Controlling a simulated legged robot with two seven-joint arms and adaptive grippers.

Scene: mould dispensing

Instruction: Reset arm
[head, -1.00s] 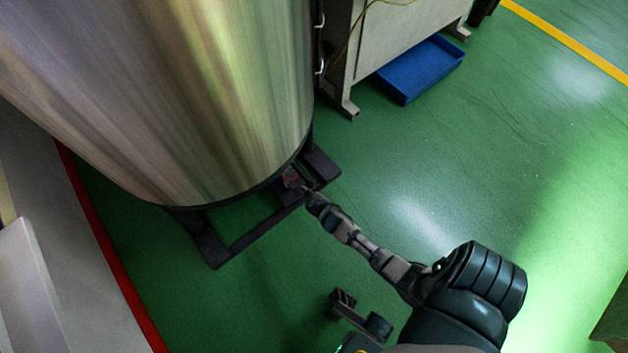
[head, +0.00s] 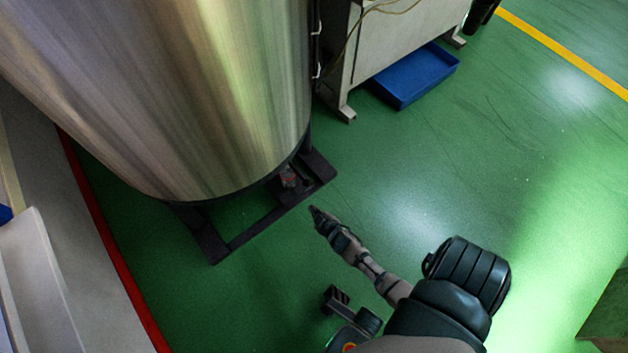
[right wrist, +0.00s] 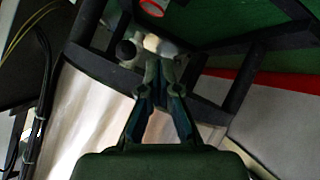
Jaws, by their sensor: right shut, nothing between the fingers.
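My right gripper (head: 315,211) is shut and empty, a little in front of the dark stand under the large steel tank (head: 170,90) in the head view. A small reddish-brown fitting (head: 289,178) sits under the tank's lower rim, apart from the fingertips. In the right wrist view my right gripper (right wrist: 158,66) has its fingertips together, pointing toward the tank's underside. A pale fitting with a dark round end (right wrist: 126,50) shows just beyond the tips there. My left gripper does not show in either view.
The dark stand (head: 255,230) rests on the green floor. A blue tray (head: 418,78) lies under a grey cabinet (head: 405,40) at the top. A red strip (head: 105,235) edges the left side. Open floor (head: 480,170) lies to the right.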

